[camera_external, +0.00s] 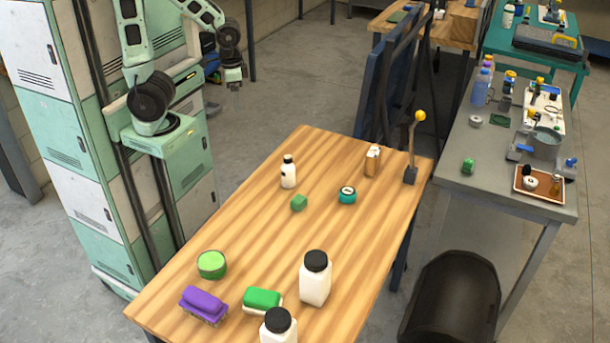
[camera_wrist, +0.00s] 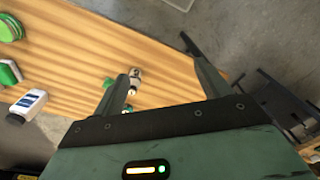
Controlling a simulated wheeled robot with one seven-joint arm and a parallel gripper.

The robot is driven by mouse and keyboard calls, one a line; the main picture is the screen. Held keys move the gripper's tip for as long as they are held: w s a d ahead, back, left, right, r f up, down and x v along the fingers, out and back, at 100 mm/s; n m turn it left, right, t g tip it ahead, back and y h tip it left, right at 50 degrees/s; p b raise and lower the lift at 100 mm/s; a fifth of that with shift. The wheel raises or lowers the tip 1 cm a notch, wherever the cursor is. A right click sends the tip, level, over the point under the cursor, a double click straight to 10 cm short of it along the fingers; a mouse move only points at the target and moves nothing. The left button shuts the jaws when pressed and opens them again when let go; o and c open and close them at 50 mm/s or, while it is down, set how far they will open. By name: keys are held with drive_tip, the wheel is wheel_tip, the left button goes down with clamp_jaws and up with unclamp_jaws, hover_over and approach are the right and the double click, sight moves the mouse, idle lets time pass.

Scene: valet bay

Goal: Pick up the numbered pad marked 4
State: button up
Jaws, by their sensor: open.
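No pad with a readable 4 shows in either view; markings are too small to read. On the wooden table (camera_external: 250,225), a small teal round piece (camera_external: 347,195) has a pale, dark-rimmed top, and a small plain green block (camera_external: 299,203) lies to its left. I cannot tell whether either is the pad. My gripper (camera_external: 233,82) hangs beyond the table's far left side, well apart from everything on it. In the wrist view, my gripper (camera_wrist: 160,54) has its two fingers spread, with nothing held between them.
A cluttered grey bench (camera_external: 490,190) stands right. The table's middle left is clear.

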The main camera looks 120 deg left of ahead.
drive_tip(key=w+m+y+b, duration=0.7)
drive_tip(key=w+m+b, duration=0.2)
drive_tip(key=w+m, duration=0.8)
drive_tip(key=w+d+r+m+t+y+b, duration=0.3)
drive_tip(key=w+d+m+t+y+b, duration=0.25)
drive_tip(key=w+d+m, duration=0.85)
approach(341, 195)
drive_tip(key=shift+t+h, duration=0.25)
drive_tip(key=shift+h, duration=0.2)
drive_tip(key=v, duration=0.5)
drive_tip(key=shift+s+a+r+p, duration=0.25)
drive_tip(key=shift+p, duration=0.05)
drive_tip(key=shift+w+a+f, duration=0.15)
drive_tip(key=shift+a+f, duration=0.1)
drive_tip(key=shift+f, duration=0.05)
drive_tip(key=b+x, duration=0.1)
drive_tip(key=x, duration=1)
drive_tip(key=shift+x, duration=2.9)
drive_tip(key=shift+w+r, duration=0.1)
drive_tip(key=shift+r, duration=0.1)
drive_tip(key=c, duration=1.1)
